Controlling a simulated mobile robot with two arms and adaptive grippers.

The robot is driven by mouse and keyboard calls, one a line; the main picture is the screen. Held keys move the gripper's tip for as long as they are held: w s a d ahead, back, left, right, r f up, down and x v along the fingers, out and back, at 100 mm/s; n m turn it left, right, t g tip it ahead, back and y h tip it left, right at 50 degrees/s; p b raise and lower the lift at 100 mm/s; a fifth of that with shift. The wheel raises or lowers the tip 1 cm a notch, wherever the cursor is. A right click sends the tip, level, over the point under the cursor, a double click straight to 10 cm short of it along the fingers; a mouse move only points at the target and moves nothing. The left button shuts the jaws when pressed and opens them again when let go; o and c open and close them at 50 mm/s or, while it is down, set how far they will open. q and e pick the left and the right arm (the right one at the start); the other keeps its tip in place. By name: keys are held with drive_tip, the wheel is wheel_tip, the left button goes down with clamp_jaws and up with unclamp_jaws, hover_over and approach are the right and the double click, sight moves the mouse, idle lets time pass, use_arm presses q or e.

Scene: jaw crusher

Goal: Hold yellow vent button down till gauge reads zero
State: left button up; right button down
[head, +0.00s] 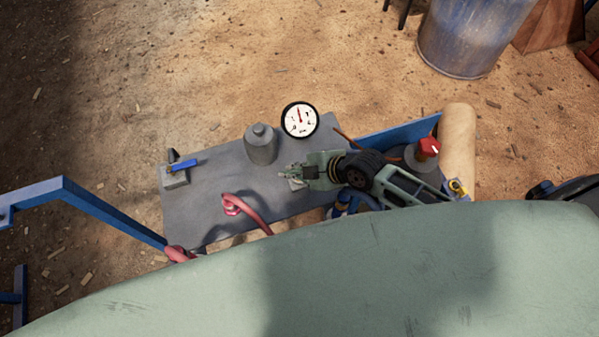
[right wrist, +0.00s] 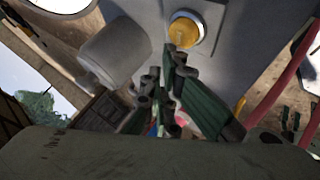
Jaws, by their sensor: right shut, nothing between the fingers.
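The yellow vent button (right wrist: 184,32) sits in a pale round collar on the grey panel (right wrist: 232,22) in the right wrist view. In the head view I cannot make it out near my right gripper (head: 291,176). My right gripper is shut and empty over the grey panel; in the right wrist view its fingertips (right wrist: 168,62) are just below the button. I cannot tell whether they touch it. The round white gauge (head: 299,119) stands behind the panel, its red needle pointing roughly up; its numbers are too small to read. My left gripper is not in view.
A grey cylinder (head: 261,145) stands beside the gauge. A blue-handled valve (head: 174,173) is at the panel's left end, and a red hose (head: 252,213) curves at its front. A red-handled part (head: 427,148) is at right. A blue drum (head: 468,38) stands behind.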

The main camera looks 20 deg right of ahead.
idle(0.8)
drive_tip(key=shift+f, duration=0.1)
drive_tip(key=shift+f, duration=0.35)
drive_tip(key=shift+f+b, duration=0.6)
drive_tip(key=shift+b, duration=0.15)
idle(0.4)
drive_tip(key=shift+r, duration=0.1)
idle(2.8)
drive_tip(key=shift+r+p, duration=0.95)
drive_tip(key=shift+p, duration=0.05)
wheel_tip(320, 180, up, 5)
drive_tip(key=p, duration=0.4)
drive_tip(key=shift+p, duration=0.3)
